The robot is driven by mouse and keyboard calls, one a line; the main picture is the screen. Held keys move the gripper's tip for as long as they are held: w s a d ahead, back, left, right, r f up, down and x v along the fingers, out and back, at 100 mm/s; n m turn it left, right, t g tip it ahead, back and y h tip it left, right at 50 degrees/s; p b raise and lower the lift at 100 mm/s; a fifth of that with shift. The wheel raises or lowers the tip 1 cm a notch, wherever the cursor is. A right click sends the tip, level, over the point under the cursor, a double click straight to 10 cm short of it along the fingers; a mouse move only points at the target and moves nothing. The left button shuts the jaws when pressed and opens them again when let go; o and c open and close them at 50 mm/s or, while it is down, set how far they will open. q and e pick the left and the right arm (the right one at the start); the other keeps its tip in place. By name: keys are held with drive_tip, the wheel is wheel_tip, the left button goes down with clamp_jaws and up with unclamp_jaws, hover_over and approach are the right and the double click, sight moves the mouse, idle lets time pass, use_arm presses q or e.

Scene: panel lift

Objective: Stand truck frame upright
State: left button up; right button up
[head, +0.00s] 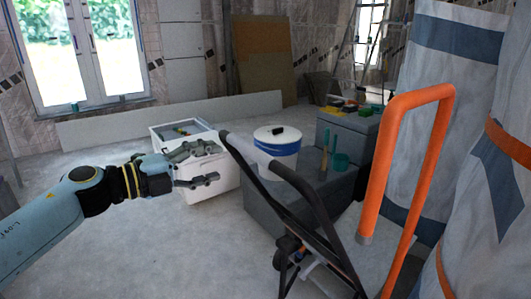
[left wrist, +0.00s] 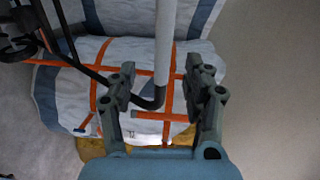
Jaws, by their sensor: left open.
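The truck frame (head: 309,199) is a black tubular frame that leans at a slant, its top end toward the upper left and its lower end near a wheel (head: 289,251). An orange tube loop (head: 399,104) rises at its right; I cannot tell how they join. My left gripper (head: 217,163) is open and empty, just left of the frame's top end. In the left wrist view, a pale tube with a black bent end (left wrist: 165,45) shows between the open fingers (left wrist: 160,84); it looks like part of the frame and appears not gripped. My right gripper is not in view.
A white crate (head: 209,176) stands behind my left gripper. Grey boxes (head: 343,140) with a white bucket (head: 277,147) stand behind the frame. Large wrapped rolls with blue and orange bands (head: 451,60) crowd the right. Floor is clear at the lower left.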

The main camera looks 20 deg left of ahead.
sight(245, 152)
use_arm(q)
drive_tip(key=b+x, duration=0.1)
drive_tip(key=x, duration=0.9)
drive_tip(key=shift+a+r, duration=0.15)
drive_tip(key=shift+r, duration=0.05)
drive_tip(key=shift+w+d, duration=0.3)
drive_tip(key=shift+w, duration=0.1)
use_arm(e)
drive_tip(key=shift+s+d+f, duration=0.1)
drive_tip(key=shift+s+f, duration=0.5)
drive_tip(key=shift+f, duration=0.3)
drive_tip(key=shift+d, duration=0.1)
use_arm(q)
drive_tip(key=shift+c, duration=1.1)
clamp_jaws()
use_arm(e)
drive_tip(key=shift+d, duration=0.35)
